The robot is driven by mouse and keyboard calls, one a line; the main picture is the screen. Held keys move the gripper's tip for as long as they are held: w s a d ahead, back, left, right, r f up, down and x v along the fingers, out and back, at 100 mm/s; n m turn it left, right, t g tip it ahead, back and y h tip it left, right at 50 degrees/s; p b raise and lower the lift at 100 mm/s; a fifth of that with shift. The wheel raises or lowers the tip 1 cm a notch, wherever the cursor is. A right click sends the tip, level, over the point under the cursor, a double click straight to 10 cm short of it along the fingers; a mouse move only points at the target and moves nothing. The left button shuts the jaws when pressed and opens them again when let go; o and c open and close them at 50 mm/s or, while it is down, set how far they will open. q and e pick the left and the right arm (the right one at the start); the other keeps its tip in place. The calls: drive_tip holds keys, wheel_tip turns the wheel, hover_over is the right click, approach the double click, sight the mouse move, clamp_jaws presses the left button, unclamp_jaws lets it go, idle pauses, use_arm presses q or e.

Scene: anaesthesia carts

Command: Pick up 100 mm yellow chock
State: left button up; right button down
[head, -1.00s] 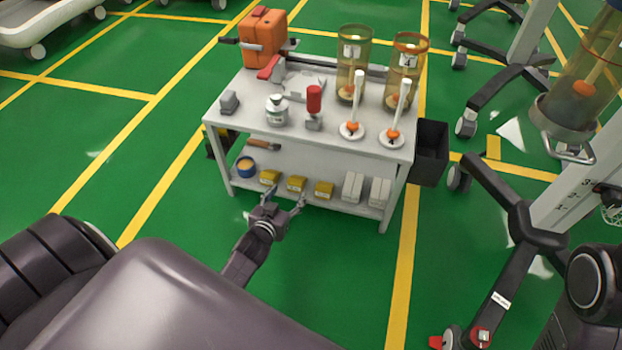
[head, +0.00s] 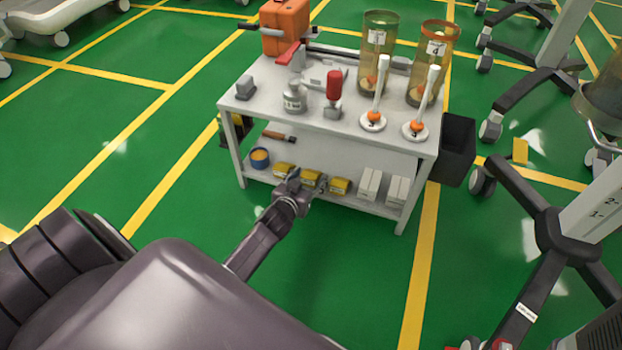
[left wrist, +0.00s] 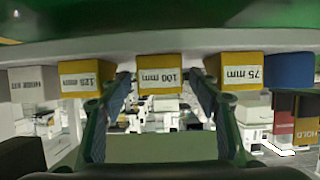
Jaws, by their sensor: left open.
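The 100 mm yellow chock (head: 313,178) is the middle one of three yellow chocks on the cart's lower shelf. In the left wrist view the yellow block labelled 100 mm (left wrist: 160,74) lies between my open fingertips, with its label upside down. My left gripper (head: 306,184) is at the shelf's front edge, partly covering the chocks in the head view. Its fingers also show in the left wrist view (left wrist: 160,88), one on each side of the chock. I cannot tell whether they touch it. My right gripper is not in view.
The 75 mm chock (left wrist: 240,72) and the 125 mm chock (left wrist: 88,78) sit close on either side. The cart's top (head: 262,111) hangs above. Green floor in front is clear.

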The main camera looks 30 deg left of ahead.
use_arm(q)
drive_tip(key=shift+c, duration=0.4)
drive_tip(key=c, duration=1.2)
drive_tip(key=shift+r, duration=0.1)
